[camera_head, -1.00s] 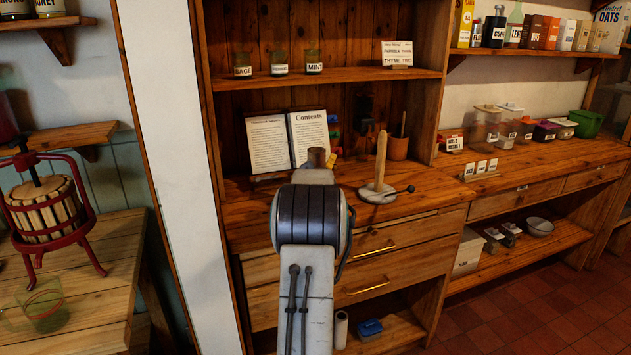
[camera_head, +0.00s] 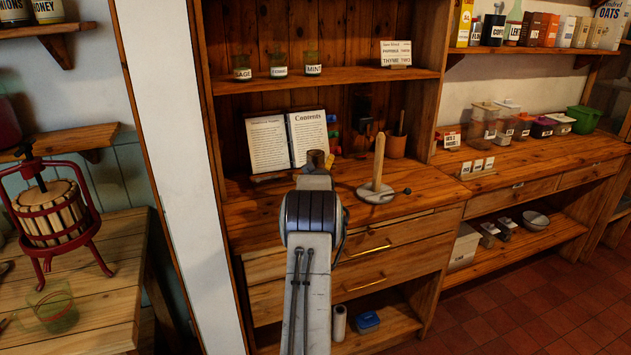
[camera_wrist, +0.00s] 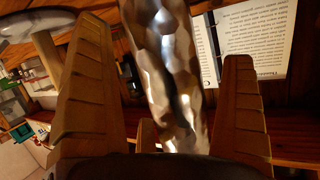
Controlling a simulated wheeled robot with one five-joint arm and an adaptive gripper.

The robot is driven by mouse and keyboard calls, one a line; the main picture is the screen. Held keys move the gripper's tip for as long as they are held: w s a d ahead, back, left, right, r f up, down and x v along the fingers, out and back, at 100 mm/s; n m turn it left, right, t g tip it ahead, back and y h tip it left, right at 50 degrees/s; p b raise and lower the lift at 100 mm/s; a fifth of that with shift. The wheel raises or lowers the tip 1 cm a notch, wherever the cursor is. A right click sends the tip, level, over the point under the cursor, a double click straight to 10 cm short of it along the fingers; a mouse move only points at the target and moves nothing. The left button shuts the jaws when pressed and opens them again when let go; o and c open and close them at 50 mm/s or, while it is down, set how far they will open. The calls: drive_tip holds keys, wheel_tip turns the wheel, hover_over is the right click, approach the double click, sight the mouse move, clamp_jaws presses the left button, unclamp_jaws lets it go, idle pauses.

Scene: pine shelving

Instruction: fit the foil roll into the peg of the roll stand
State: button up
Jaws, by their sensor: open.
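The foil roll (camera_wrist: 172,75) is a shiny, crumpled silver cylinder in the wrist view. My gripper (camera_wrist: 165,45) is open, with one finger on each side of the roll; a gap shows at the right finger. In the head view a brownish upright cylinder end (camera_head: 316,158), seemingly the roll's top, shows just behind my arm on the counter; the rest is hidden, as are my fingers. The roll stand (camera_head: 376,195) has a pale round base and an upright wooden peg (camera_head: 379,160), bare, to the right of the roll. Its base seems to show at the wrist view's upper left (camera_wrist: 35,28).
An open book (camera_head: 290,142) stands behind the roll on the counter (camera_head: 425,195). A brown pot (camera_head: 396,146) is behind the stand. A shelf with jars (camera_head: 313,64) hangs above. A white post (camera_head: 175,150) and a red-framed press (camera_head: 55,215) are at left.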

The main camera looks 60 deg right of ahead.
drive_tip(key=shift+d, duration=0.1)
drive_tip(key=c, duration=1.4)
